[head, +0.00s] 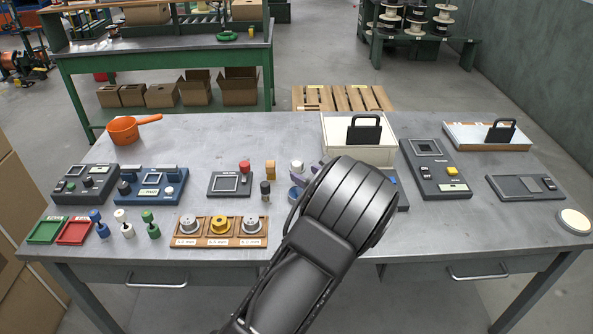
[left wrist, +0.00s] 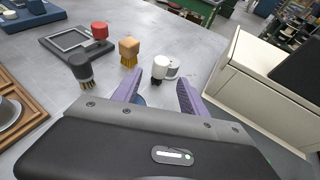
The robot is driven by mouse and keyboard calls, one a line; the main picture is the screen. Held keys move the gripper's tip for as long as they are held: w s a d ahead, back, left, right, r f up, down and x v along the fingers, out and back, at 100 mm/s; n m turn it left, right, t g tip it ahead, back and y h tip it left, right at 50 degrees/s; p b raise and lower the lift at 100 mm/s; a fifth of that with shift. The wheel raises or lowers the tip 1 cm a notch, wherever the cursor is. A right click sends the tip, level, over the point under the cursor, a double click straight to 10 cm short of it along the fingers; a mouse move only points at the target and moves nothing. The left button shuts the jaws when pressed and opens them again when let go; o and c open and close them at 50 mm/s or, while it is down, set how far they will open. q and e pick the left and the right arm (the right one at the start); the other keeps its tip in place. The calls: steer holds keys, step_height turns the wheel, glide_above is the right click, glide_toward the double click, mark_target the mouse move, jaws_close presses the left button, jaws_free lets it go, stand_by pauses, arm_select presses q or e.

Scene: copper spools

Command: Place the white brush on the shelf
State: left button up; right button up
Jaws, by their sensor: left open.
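The white brush (left wrist: 160,66) stands upright on the grey table, with dark bristles at its lower end. In the head view the white brush (head: 297,166) shows just left of the beige box. My left gripper (left wrist: 159,85) has two purple fingers, open and empty. The brush stands just beyond the fingertips, in line with the gap between them. In the head view my left gripper (head: 303,181) is partly hidden by my dark wrist. A shelf rack (head: 428,40) with spools stands at the far right back. My right gripper does not show.
A black-handled brush (left wrist: 82,70) and a wooden brush (left wrist: 129,50) stand left of the white one. A beige box (left wrist: 258,82) stands close on the right. A wooden tray (head: 188,243) lies in front. The back middle of the table is clear.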

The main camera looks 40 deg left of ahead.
mark_target(299, 170)
arm_select(q)
steer(key=p+x, duration=0.1)
steer(key=x, duration=0.4)
stand_by(0.5)
jaws_close()
stand_by(0.4)
